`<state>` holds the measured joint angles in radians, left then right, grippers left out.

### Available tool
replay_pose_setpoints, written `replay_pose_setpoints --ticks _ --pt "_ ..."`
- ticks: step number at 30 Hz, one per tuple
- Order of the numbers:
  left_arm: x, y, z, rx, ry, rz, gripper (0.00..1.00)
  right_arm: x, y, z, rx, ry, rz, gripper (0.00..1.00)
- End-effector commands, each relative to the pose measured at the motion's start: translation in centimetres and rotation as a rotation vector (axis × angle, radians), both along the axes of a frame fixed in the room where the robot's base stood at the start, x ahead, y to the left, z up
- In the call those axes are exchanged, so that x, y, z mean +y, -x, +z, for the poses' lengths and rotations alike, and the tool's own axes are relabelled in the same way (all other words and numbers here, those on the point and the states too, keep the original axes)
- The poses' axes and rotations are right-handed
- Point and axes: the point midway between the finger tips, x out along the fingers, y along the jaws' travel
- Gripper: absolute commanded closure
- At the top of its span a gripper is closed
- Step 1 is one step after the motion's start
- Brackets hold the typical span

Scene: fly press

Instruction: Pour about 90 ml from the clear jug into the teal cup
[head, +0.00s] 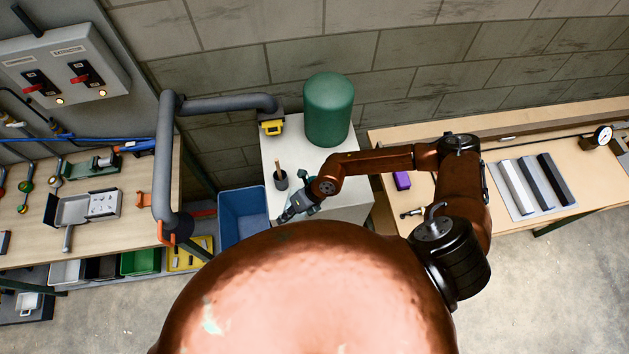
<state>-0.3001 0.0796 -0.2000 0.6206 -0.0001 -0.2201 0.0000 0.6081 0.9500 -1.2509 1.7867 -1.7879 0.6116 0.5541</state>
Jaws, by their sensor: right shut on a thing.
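My right gripper (288,214) is at the front left part of the white-topped stand, near the blue bin. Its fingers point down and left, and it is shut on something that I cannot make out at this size. I cannot pick out the clear jug. My left gripper is not in view.
A dark pot (281,182) with a brown stick stands behind the gripper. A large green cylinder (329,110) stands at the back of the white stand (283,140). The blue bin (241,213) is left of it. A grey pipe (166,150) rises over the left bench.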

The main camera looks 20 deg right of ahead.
Motion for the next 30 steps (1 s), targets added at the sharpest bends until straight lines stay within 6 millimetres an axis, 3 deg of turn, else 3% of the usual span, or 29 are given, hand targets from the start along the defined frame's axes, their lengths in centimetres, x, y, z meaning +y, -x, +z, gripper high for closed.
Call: replay_pose_setpoints --ticks 2,12,30 --pt "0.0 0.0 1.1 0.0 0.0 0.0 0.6 0.5 0.1 0.2 -0.019 0.021 0.004 1.0" --pt "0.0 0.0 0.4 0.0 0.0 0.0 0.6 1.4 0.8 -1.1 -0.059 0.095 0.007 1.0" --pt "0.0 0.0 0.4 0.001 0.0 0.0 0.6 1.4 0.8 -1.2 -0.062 0.102 0.007 1.0"
